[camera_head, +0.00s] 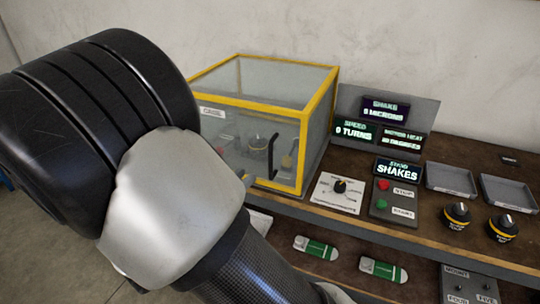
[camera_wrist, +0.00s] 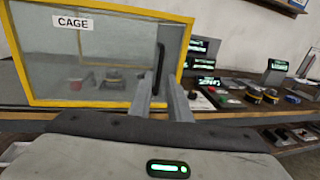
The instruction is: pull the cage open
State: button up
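The cage (camera_head: 285,103) is a clear box with yellow edges on the bench. Its front panel carries a CAGE label and looks shut in the head view; it also shows in the wrist view (camera_wrist: 75,60). A black upright handle (camera_head: 274,157) is on the panel's right side. In the wrist view the handle (camera_wrist: 160,65) appears just beyond my gripper (camera_wrist: 160,82), in line with the gap between its two fingers. The fingers are apart. I cannot tell whether the handle is between the fingertips. In the head view my arm hides most of the gripper.
Right of the cage are a dial plate (camera_head: 340,189), a button box (camera_head: 394,198), lit displays (camera_head: 384,110), grey trays (camera_head: 451,180) and black-yellow knobs (camera_head: 457,214). A lower shelf holds green-and-white items (camera_head: 316,247). A wall stands behind the bench.

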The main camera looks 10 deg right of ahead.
aim_at(270, 156)
jog(key=b+x, duration=0.1)
jog(key=x, duration=1.1)
jog(key=shift+d, duration=0.15)
grip_shut()
